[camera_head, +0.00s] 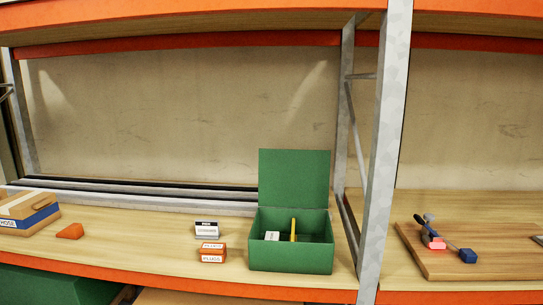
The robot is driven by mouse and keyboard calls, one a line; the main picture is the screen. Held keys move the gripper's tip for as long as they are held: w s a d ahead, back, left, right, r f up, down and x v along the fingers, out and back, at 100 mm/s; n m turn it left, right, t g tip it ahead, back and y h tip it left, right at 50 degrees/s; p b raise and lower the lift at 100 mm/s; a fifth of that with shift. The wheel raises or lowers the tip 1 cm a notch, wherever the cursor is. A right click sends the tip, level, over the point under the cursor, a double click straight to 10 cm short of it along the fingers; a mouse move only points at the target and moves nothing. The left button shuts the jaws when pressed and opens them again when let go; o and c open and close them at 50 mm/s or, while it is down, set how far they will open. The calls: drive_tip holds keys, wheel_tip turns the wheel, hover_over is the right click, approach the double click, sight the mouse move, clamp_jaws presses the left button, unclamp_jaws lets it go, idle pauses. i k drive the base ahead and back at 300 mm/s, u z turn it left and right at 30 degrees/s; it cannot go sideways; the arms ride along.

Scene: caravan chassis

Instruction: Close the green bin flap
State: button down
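The green bin (290,257) stands on the wooden shelf, just left of the grey upright. Its green flap (294,178) is raised and stands upright at the back edge, so the bin is open. Inside the bin are a small white item (272,236) and a thin yellow item (293,229). My gripper is not in the head view.
Left of the bin are an orange box (211,253) and a white-and-black box (207,230). An orange wedge (70,231) and cardboard box (28,212) lie farther left. A grey upright (384,150) stands right of the bin. A wooden board (500,255) holds small tools.

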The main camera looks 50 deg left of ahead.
sight(287, 178)
drive_tip(key=z, duration=0.25)
drive_tip(key=k, duration=0.6)
drive_tip(key=u, duration=2.45)
drive_tip(key=i, duration=1)
drive_tip(key=u, duration=0.2)
drive_tip(key=k, duration=0.1)
drive_tip(key=z, duration=0.05)
